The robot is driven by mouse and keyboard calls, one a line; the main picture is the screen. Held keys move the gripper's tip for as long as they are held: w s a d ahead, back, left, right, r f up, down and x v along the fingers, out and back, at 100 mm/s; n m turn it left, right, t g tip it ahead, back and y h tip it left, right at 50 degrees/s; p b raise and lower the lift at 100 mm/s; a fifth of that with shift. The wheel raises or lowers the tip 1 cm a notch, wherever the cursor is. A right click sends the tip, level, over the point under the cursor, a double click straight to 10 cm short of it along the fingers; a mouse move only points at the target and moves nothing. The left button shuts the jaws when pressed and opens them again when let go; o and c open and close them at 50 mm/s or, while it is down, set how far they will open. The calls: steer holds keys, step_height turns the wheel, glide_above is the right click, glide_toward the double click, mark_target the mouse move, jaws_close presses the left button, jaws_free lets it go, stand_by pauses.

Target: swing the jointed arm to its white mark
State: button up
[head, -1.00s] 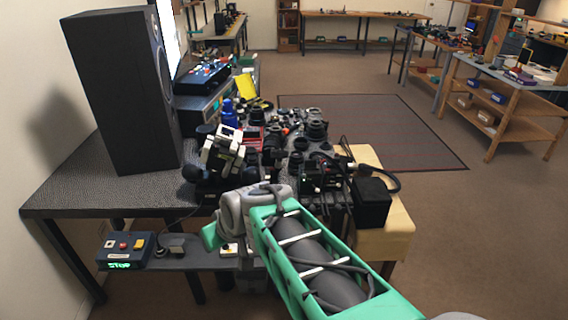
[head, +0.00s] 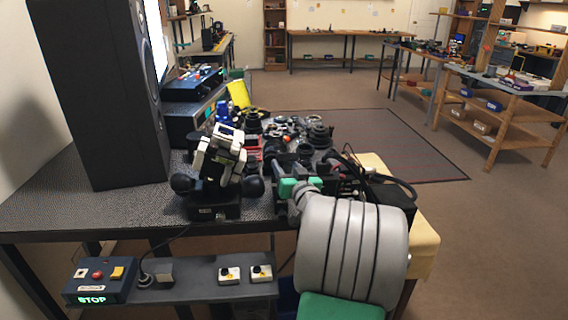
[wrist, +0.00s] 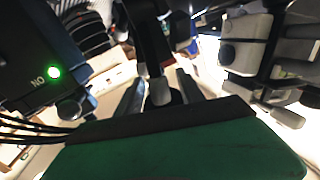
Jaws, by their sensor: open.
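A black-and-white jointed device (head: 220,160) stands on a dark base at the front of the bench in the head view. I cannot tell whether it is the jointed arm, and I cannot make out a white mark. My gripper (wrist: 158,90) shows in the wrist view with its two grey fingers apart. A dark upright piece with a rounded grey tip (wrist: 160,92) shows between the fingers; I cannot tell whether they touch it.
A dark box with a lit green lamp (wrist: 54,72) is close on the left in the wrist view. Lens parts (head: 318,136) crowd the bench. A tall black speaker (head: 95,95) stands left. A control box reading STOP (head: 98,282) sits on the lower shelf.

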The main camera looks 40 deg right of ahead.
steer(key=shift+x, duration=1.05)
jaws_close()
steer(key=shift+d+r, duration=0.1)
stand_by(0.5)
